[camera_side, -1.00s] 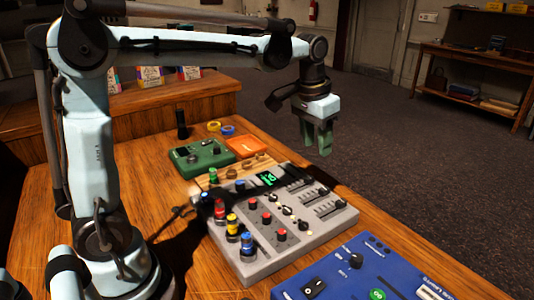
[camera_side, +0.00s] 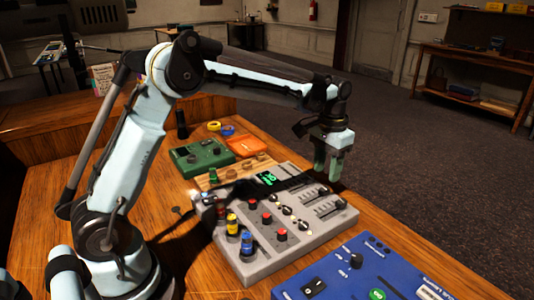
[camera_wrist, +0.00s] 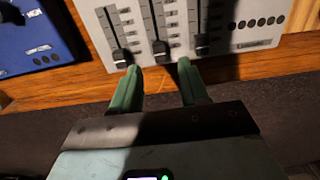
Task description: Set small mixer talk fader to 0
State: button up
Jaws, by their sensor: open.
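The grey mixer (camera_side: 290,240) lies on the wooden desk, with knobs, a lit green display and slide faders near its far right edge. The labels are too small to read, so I cannot tell which is the talk fader. My gripper (camera_side: 327,177) points down by the mixer's far right edge. In the wrist view its green fingers (camera_wrist: 158,68) are open and empty, pointing toward the middle fader.
A blue panel (camera_side: 345,280) stands nearer the front right, with a knob and switch. A green box (camera_side: 202,157) and an orange tray (camera_side: 245,146) are behind the mixer. Yellow and blue colored knobs rise tall from the mixer's left. Beyond the desk edge is carpet.

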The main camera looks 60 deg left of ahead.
aim_at(324, 188)
jog(key=shift+f, duration=2.65)
jog(key=shift+c, duration=0.4)
grip_shut()
